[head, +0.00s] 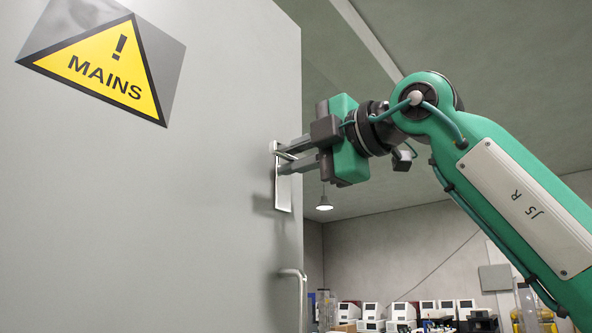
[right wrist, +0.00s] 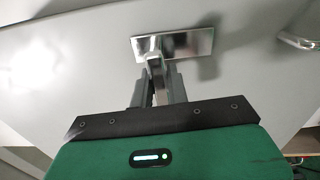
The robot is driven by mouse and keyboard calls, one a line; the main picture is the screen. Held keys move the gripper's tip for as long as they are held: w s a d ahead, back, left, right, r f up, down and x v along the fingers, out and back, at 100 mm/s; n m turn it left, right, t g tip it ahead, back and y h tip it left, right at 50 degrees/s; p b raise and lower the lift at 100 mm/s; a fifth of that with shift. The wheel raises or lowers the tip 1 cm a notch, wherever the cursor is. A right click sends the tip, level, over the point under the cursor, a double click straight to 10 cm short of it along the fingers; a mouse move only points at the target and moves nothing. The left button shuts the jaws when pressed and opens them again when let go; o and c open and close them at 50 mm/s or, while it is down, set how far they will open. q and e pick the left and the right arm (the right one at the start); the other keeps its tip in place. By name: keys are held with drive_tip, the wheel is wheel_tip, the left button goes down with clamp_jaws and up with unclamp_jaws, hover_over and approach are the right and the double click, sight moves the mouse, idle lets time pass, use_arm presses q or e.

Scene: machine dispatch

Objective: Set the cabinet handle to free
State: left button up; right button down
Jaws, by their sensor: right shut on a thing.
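The cabinet door (head: 150,220) is a large grey panel filling the left of the head view. Its handle (head: 283,188) is a shiny metal plate with a lever near the door's right edge. My right gripper (head: 285,160) is at the upper part of the handle, its two fingers shut on the lever. In the right wrist view the plate (right wrist: 190,43) and the lever (right wrist: 156,68) show between the fingers (right wrist: 157,85). The fingers hide part of the lever, and its exact angle is hard to tell. My left gripper is not in view.
A yellow MAINS warning sign (head: 108,65) is on the door. A curved metal pull bar (head: 297,290) sits below the handle, and it also shows in the right wrist view (right wrist: 297,40). Several white machines (head: 400,310) stand far behind. Space right of the door edge is open.

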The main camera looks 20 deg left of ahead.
drive_tip(key=shift+r+m, duration=0.1)
drive_tip(key=shift+m, duration=0.3)
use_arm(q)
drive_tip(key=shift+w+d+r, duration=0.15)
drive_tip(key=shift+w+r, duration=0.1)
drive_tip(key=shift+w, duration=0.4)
use_arm(e)
drive_tip(key=c, duration=1.4)
unclamp_jaws()
drive_tip(key=shift+o, duration=0.2)
drive_tip(key=shift+w+d, duration=0.1)
